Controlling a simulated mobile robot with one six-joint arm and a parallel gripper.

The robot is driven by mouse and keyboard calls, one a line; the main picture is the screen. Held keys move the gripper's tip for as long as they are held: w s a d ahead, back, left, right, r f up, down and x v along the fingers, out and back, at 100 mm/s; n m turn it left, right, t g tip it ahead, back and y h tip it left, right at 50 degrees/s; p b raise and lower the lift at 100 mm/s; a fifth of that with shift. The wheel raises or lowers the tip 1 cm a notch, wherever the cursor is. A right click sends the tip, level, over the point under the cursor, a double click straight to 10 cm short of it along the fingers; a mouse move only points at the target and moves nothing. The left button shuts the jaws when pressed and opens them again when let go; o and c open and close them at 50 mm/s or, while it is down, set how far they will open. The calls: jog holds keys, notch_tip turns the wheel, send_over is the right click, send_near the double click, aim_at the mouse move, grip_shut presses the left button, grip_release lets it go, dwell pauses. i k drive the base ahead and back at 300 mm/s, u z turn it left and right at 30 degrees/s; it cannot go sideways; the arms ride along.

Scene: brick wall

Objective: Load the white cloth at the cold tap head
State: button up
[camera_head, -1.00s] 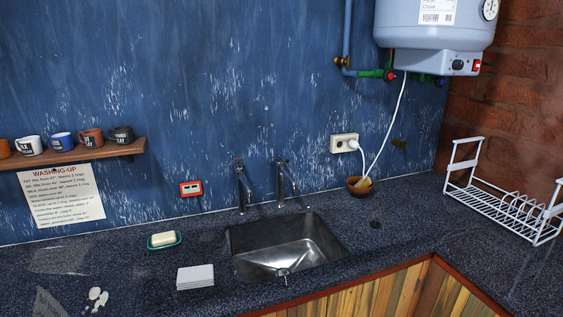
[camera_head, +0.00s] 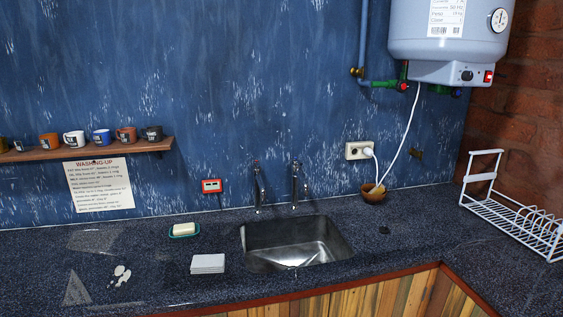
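A white folded cloth or stack of thin white sheets (camera_head: 208,263) lies flat on the dark counter, left of the sink. Two dark metal taps stand at the back edge of the sink against the blue wall. The left tap (camera_head: 258,187) has a small red mark at its top. Nothing hangs on either tap. My gripper is not in view.
The metal sink (camera_head: 292,243) is empty. A bowl (camera_head: 374,194) stands right of the taps. A white dish rack (camera_head: 513,218) is at the far right.

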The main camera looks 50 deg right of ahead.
aim_at(294, 160)
jog(key=u, duration=4.15)
jog(key=i, duration=0.1)
jog(key=z, duration=2.65)
jog(key=i, duration=0.3)
jog(key=u, duration=1.35)
jog(key=k, duration=0.2)
jog(key=z, duration=4.25)
